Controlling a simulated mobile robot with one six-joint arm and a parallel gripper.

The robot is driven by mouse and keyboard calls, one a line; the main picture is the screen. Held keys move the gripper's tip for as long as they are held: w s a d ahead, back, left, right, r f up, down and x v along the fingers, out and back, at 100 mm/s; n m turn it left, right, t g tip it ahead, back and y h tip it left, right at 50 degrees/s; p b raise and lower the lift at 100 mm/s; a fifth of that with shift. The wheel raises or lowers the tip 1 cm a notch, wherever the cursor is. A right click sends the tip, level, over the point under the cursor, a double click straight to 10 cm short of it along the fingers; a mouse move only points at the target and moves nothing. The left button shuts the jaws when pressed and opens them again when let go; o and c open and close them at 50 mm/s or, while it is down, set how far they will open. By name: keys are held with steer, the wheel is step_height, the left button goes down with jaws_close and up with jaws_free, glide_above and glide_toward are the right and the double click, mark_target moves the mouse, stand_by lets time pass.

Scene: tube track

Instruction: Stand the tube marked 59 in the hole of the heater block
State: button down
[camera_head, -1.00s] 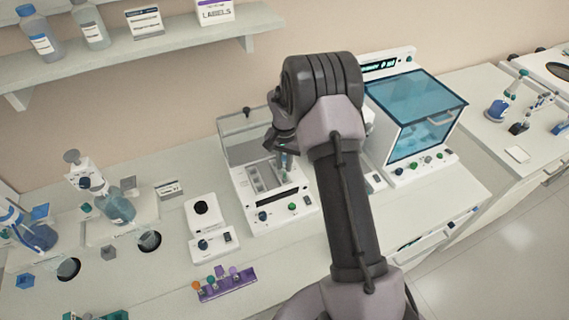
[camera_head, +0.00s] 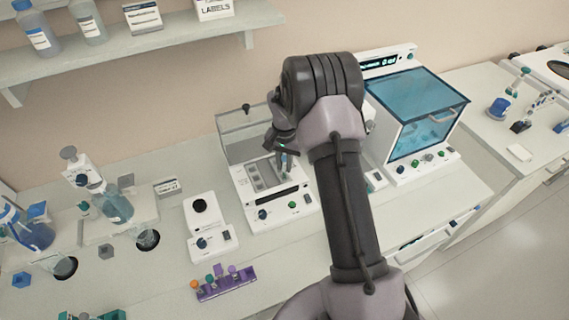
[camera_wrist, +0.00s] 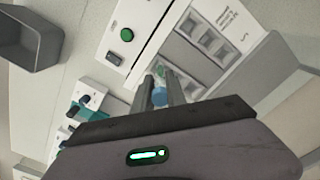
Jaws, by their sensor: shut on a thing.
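My gripper (camera_head: 285,165) is shut on a small tube, just above a white bench unit (camera_head: 297,208) that looks like the heater block. In the wrist view the tube (camera_wrist: 159,97) shows a blue part between the two fingers, with a green spot beyond it. Its number cannot be read. The unit has grey metal inserts with dark openings (camera_wrist: 208,41) and a raised clear lid (camera_head: 240,150). In the wrist view the openings lie beyond the fingers and to the right. Whether the tube's lower end touches the unit cannot be told.
A purple rack (camera_head: 227,285) with several capped tubes stands at the front. A small white device with a black round top (camera_head: 199,206) is left of the unit. A blue-windowed cabinet (camera_head: 415,110) stands close on the right. Flasks occupy the left bench.

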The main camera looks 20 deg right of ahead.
steer(key=shift+f+b, duration=0.65)
steer(key=shift+f, duration=0.05)
steer(key=c, duration=1.3)
jaws_free()
step_height(320, 180, up, 18)
steer(key=shift+f+p, duration=0.2)
steer(key=shift+p, duration=0.85)
